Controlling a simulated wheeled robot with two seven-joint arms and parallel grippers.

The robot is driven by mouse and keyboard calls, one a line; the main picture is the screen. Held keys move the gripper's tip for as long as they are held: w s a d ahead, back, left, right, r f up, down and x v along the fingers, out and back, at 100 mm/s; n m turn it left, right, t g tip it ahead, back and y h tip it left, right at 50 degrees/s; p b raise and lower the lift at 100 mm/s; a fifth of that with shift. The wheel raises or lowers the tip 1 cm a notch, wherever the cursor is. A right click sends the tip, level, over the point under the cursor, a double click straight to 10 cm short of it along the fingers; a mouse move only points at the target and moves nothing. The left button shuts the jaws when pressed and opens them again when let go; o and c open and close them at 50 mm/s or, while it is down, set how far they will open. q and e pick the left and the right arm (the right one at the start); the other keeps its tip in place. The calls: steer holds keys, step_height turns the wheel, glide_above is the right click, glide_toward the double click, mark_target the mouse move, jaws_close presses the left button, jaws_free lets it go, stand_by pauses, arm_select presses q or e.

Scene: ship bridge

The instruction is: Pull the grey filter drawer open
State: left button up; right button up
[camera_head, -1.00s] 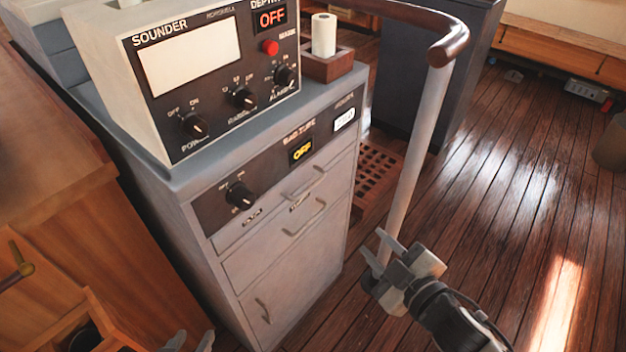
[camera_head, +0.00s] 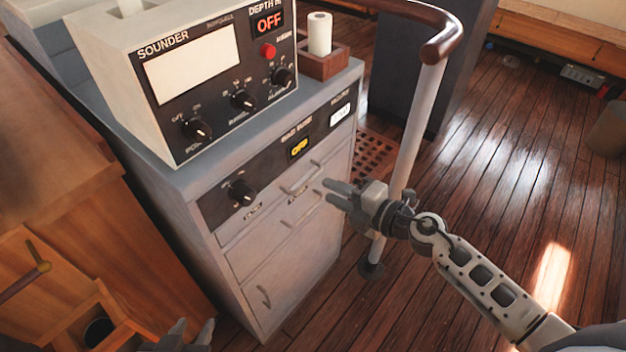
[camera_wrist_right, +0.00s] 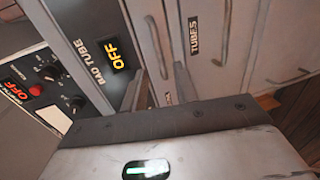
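The grey cabinet (camera_head: 215,265) has a narrow upper drawer with a bar handle (camera_head: 301,178), a deeper drawer with its own handle (camera_head: 303,216) below, and a lower door. All look shut. I cannot read which drawer is marked filter in the head view. My right gripper (camera_head: 327,191) is open and empty, its fingers pointing left just short of the handles. In the right wrist view, its two fingers (camera_wrist_right: 162,86) stand apart, and the upper bar handle (camera_wrist_right: 156,45) lies ahead, roughly in line with the gap. My left gripper (camera_head: 194,330) is open at the bottom edge, away from the cabinet.
A white upright post with a wooden rail (camera_head: 413,140) stands close beside my right gripper. The sounder box (camera_head: 205,85) sits on the cabinet top. Wooden furniture (camera_head: 80,200) stands at left. The plank floor (camera_head: 500,190) at right is open.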

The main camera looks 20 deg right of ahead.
mark_target(309, 182)
steer(key=x, duration=0.6)
steer(key=shift+w+a, duration=0.1)
steer(key=shift+c, duration=0.3)
jaws_close()
